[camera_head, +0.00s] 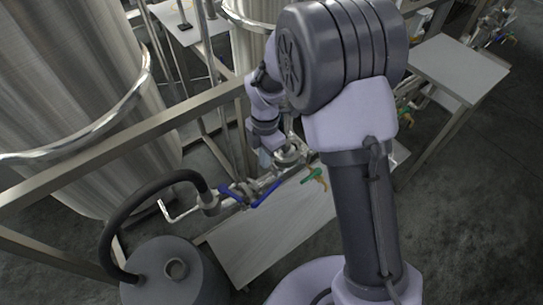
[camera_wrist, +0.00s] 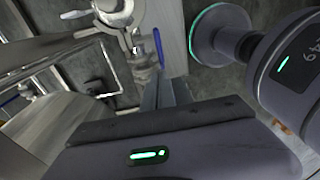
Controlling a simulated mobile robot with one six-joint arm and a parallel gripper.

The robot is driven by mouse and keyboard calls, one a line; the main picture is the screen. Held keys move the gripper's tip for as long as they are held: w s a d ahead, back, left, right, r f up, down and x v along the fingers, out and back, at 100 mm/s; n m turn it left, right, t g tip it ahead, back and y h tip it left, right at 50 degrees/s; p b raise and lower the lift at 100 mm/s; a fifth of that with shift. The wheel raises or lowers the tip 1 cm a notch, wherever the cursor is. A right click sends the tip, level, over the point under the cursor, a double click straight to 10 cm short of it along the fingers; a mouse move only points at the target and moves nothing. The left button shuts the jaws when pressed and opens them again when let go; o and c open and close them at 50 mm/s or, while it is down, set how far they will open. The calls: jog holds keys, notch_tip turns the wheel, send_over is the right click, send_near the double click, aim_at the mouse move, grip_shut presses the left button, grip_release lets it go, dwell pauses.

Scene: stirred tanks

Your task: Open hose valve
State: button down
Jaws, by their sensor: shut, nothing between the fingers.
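A black hose (camera_head: 140,195) arches from a grey canister to a metal pipe fitting in the head view. Beside the hose end is a valve with a blue lever (camera_head: 232,196); a second blue lever (camera_head: 266,192) is just to its right on the same pipework. A green valve handle (camera_head: 316,177) is further right. In the wrist view my gripper (camera_wrist: 165,88) is shut and empty, its fingers pointing at a metal fitting with an upright blue lever (camera_wrist: 158,47). The fingertips look close to this lever; contact cannot be told. In the head view my arm mostly hides my gripper.
A grey canister (camera_head: 172,272) stands at the lower left. A steel frame rail (camera_head: 120,135) runs in front of the large tank (camera_head: 70,90). A pale table board (camera_head: 270,240) lies below the pipework. Another table (camera_head: 455,66) stands at the right. Dark floor is open at the lower right.

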jog(key=w+a+f, duration=0.1)
jog(key=w+f, duration=0.1)
jog(key=b, duration=0.5)
send_over(270, 189)
jog(key=a, duration=0.2)
notch_tip(270, 189, down, 9)
jog(key=shift+w+d+f+b, duration=0.1)
jog(key=shift+d+f+b, duration=0.1)
jog(key=shift+d+f, duration=0.3)
jog(key=shift+d+f+b, duration=0.15)
jog(key=shift+f+b, duration=0.05)
jog(key=shift+f, duration=0.5)
jog(key=shift+d+f, duration=0.3)
